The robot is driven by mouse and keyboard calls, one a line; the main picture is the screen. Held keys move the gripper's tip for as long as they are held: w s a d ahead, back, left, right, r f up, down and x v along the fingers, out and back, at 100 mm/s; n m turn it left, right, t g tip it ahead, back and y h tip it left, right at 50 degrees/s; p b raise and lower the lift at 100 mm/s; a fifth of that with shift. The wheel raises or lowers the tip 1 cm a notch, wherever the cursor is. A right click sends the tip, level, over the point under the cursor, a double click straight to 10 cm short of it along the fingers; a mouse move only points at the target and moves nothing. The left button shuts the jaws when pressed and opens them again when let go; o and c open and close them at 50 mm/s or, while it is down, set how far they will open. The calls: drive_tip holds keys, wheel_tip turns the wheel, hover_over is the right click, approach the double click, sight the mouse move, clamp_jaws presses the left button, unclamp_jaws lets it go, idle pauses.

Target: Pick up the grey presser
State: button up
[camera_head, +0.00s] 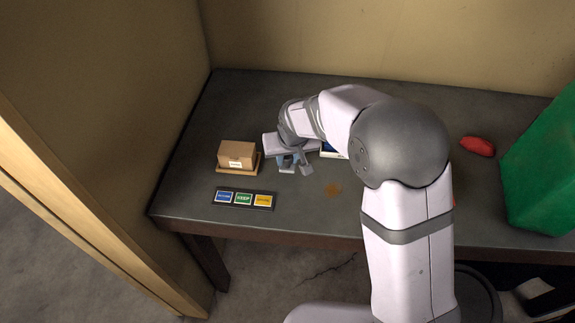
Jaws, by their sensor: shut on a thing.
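My gripper (295,167) is low over the left half of the dark table, just right of a small cardboard box. It points down and is shut on a small blue-grey thing, which looks like the grey presser (288,159). Only a little of the presser shows between the fingers. My wrist and the gripper body hide the rest. I cannot tell whether it touches the table or is lifted off it.
The cardboard box (237,155) sits on a wooden base. A dark panel (222,204) with blue, green and yellow labels lies near the front edge. A red object (477,146) and a green container (543,170) are at the right. My arm hides the table's middle.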

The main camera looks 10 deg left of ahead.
wheel_tip(320, 180, up, 7)
drive_tip(key=shift+f+b, duration=0.1)
drive_tip(key=shift+b, duration=0.7)
drive_tip(key=o, duration=0.4)
drive_tip(key=c, duration=0.3)
drive_tip(key=shift+s+a+r, duration=0.2)
drive_tip(key=shift+s+a, duration=0.05)
drive_tip(key=shift+a, duration=0.2)
drive_tip(key=s+a+f+p, duration=0.1)
drive_tip(key=s+a+p, duration=0.1)
drive_tip(key=s+a, duration=0.2)
drive_tip(key=s+a+f+y+p, duration=0.1)
drive_tip(key=s+a+p, duration=0.2)
drive_tip(key=a, duration=0.8)
drive_tip(key=shift+s+f+g, duration=0.25)
drive_tip(key=shift+s+g, duration=0.05)
drive_tip(key=shift+s, duration=0.6)
